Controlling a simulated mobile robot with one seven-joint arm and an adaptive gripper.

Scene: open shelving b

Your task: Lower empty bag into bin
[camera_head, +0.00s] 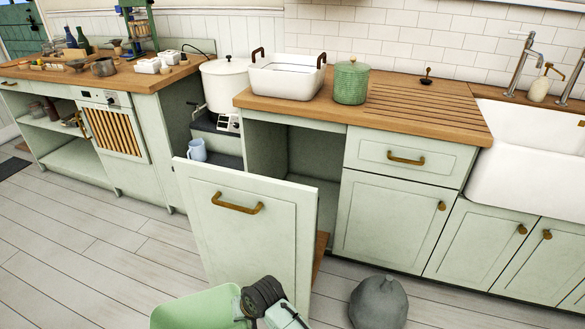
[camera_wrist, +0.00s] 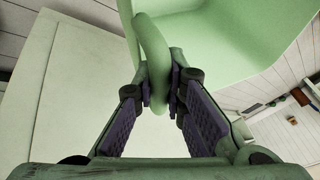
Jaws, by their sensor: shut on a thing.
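A light green open-topped bin (camera_head: 190,309) shows at the bottom of the head view, cut off by the frame edge. Its smooth inner wall (camera_wrist: 235,50) fills the upper right of the wrist view, and its looped handle (camera_wrist: 152,45) stands between my fingers. My gripper (camera_wrist: 160,88) is shut on this handle; it also shows at the bin's right rim in the head view (camera_head: 247,301). A grey, tied, full-looking bag (camera_head: 378,303) stands on the floor to the right. I cannot make out an empty bag in either view.
A pale green cabinet front (camera_head: 245,225) with a brass handle is pulled out just behind the bin; a wooden edge shows at its right. The cabinet opening (camera_head: 300,165) is behind it. Closed cupboards (camera_head: 385,222) stand at the right. Plank floor (camera_head: 100,260) is clear on the left.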

